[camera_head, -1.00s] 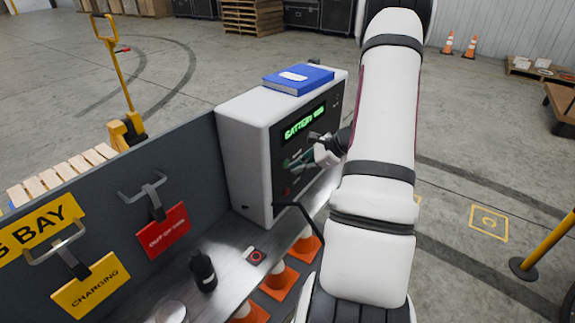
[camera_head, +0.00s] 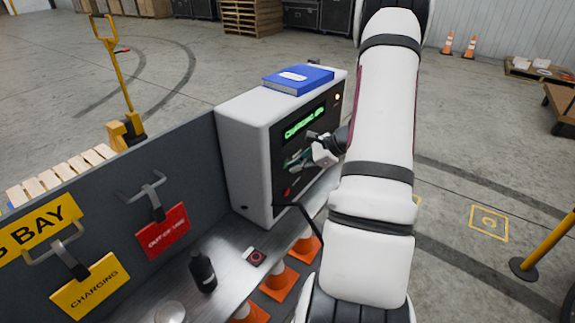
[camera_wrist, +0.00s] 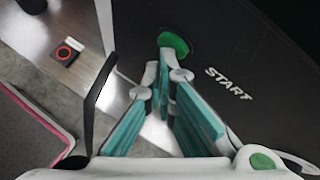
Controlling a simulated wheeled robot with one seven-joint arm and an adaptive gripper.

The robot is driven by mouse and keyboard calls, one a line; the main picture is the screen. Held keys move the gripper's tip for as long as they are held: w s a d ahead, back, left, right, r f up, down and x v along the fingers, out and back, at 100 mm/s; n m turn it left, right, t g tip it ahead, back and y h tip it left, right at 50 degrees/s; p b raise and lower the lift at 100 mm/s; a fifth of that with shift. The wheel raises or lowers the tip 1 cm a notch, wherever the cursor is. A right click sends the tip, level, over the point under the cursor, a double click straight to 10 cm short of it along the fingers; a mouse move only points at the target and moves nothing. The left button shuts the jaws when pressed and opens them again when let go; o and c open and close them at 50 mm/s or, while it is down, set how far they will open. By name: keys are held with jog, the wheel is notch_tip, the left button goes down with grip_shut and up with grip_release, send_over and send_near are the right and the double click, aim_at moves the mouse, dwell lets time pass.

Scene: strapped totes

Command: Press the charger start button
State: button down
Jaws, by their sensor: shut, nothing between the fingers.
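The charger (camera_head: 243,165) is a white box with a dark front panel, standing on the bench. Its green display (camera_head: 304,122) reads what looks like "CHARGING", and a small orange light (camera_head: 337,97) glows at the panel's upper right. In the wrist view the round green start button (camera_wrist: 175,42) sits on the dark panel beside the word START (camera_wrist: 228,84). My gripper (camera_wrist: 165,55) is shut and empty, its tips at the button's lower edge; I cannot tell whether they touch it. In the head view my gripper (camera_head: 288,164) is in front of the panel, partly hiding it.
A blue book (camera_head: 298,78) lies on the charger. A black bottle (camera_head: 203,271) and a small box with a red ring (camera_head: 255,257) are on the bench (camera_head: 228,275). Hanging tags (camera_head: 162,230) are on the left partition. A black cable runs by the charger's front.

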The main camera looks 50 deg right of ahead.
jog(key=shift+s, duration=0.75)
jog(key=s, duration=0.3)
jog(key=s+p, duration=0.1)
jog(key=s, duration=0.1)
jog(key=shift+d, duration=0.25)
dwell(0.4)
